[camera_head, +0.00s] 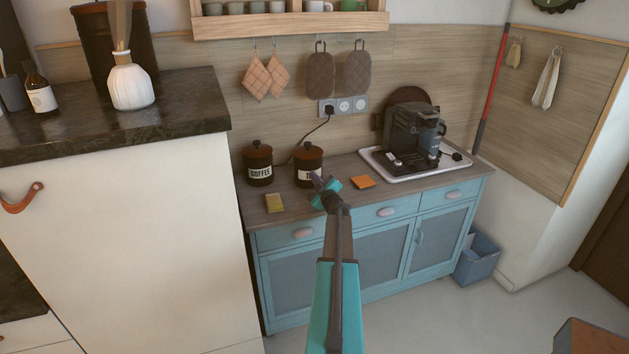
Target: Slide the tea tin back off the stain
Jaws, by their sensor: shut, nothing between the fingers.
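The tea tin (309,157) is a dark brown canister with a knobbed lid and a pale label. It stands upright near the back of the wooden counter top on the blue cabinet. My gripper (320,181) is shut and empty, in front of the tin's lower part, and covers part of its label. I cannot tell whether it touches the tin. No stain can be made out; the tin's base and the wood right in front of it are partly hidden by my gripper.
A matching coffee tin (258,165) stands to the left. A yellow-green block (274,203) lies near the front edge, and an orange pad (363,182) lies right of my gripper. A coffee machine (410,135) sits on a white tray (378,165). A black cord runs to the wall socket behind the tins.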

